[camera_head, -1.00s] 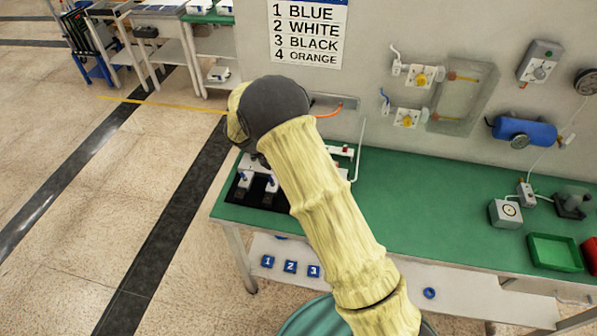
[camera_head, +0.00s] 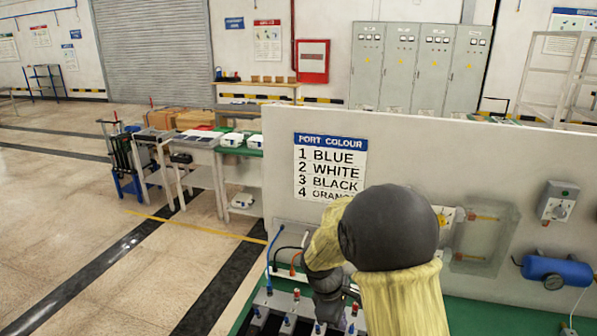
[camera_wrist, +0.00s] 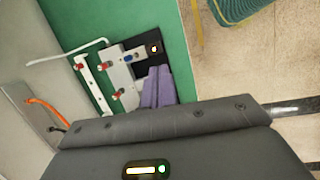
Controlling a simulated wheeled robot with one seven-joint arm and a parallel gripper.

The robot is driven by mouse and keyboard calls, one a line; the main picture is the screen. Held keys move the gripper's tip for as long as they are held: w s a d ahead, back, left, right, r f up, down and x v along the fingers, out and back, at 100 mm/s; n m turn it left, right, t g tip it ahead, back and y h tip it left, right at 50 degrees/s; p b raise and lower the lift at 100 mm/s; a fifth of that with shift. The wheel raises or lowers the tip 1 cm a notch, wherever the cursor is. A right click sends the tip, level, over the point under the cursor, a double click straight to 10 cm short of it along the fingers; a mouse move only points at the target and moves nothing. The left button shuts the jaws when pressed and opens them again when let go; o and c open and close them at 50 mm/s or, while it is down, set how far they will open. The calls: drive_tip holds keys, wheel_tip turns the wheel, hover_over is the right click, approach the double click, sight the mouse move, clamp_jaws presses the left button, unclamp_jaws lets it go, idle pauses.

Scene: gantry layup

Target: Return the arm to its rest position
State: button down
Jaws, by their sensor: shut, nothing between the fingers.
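My arm, in a pale yellow cover with a dark grey rounded joint, rises at the lower middle of the head view, in front of the wall panel. Its dark wrist part shows just left of that joint, above the bench fixture; the fingertips cannot be made out there. In the wrist view my gripper (camera_wrist: 158,72) shows as two purple-grey fingers side by side, shut and empty. They overlap the picture of the white fixture (camera_wrist: 121,78) with red and blue knobs; I cannot tell the height between them. The fixture's knobs also show in the head view (camera_head: 290,303).
The green bench top (camera_head: 490,318) lies below my arm, against the grey wall panel (camera_head: 278,180) with its port colour sign (camera_head: 331,165). A blue cylinder (camera_head: 557,271) is mounted at right. An orange cable (camera_wrist: 47,114) hangs close by. Open floor (camera_head: 60,220) lies at left.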

drive_tip(key=s+d+r+m+t+y, duration=0.1)
drive_tip(key=s+d+r+m, duration=0.1)
drive_tip(key=s+m, duration=0.4)
drive_tip(key=s+d+r+m+t+y, duration=0.1)
drive_tip(key=s+d+r+m+y, duration=0.1)
drive_tip(key=s+m, duration=0.5)
drive_tip(key=shift+s+d+r+m, duration=0.3)
drive_tip(key=shift+s+d+r, duration=0.25)
drive_tip(key=shift+s, duration=0.1)
idle(1.1)
